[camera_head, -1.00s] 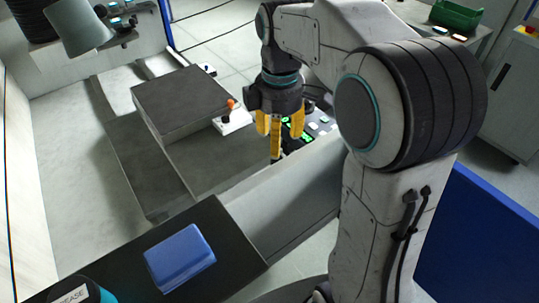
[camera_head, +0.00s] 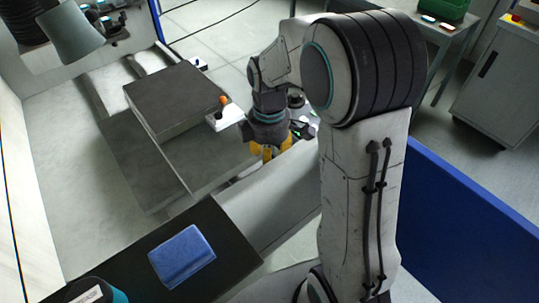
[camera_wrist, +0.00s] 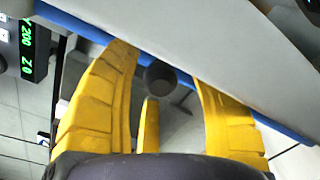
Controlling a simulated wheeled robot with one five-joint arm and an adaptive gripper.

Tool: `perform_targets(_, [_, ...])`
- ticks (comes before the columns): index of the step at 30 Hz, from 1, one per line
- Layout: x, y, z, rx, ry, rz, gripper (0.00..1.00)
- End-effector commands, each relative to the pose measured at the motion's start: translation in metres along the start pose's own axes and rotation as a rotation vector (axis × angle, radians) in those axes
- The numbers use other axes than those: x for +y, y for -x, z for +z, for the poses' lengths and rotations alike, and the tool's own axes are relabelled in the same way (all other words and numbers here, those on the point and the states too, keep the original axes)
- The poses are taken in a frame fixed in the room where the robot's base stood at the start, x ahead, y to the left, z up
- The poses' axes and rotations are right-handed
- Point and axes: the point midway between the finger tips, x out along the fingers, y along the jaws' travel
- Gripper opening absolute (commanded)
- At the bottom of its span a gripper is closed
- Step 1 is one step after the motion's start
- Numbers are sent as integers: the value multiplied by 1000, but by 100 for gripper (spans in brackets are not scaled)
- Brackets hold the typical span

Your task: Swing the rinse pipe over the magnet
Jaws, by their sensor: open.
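My gripper (camera_head: 265,152) hangs low beside the near wall of the tank, its yellow fingers partly hidden by its own body. In the wrist view my gripper (camera_wrist: 165,62) is open, with a dark round cylinder end (camera_wrist: 160,76) showing between the spread fingers; I cannot tell whether it is touched or belongs to the rinse pipe. A dark grey block (camera_head: 175,98) sits in the tank, left of my gripper; it may be the magnet. An orange knob on a white base (camera_head: 230,117) stands at its right edge. I cannot clearly pick out the rinse pipe.
A grey lamp-like cone (camera_head: 72,37) hangs at upper left. A blue panel (camera_head: 465,230) stands at right. A green digital readout (camera_wrist: 28,52) is at the wrist view's left.

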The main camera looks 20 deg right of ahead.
Motion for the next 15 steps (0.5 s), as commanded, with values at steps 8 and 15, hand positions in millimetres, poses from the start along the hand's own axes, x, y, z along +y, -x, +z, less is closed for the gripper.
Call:
perform_targets(8, [0, -1, 0, 0, 0, 0, 55])
perform_targets(15, [0, -1, 0, 0, 0, 0, 39])
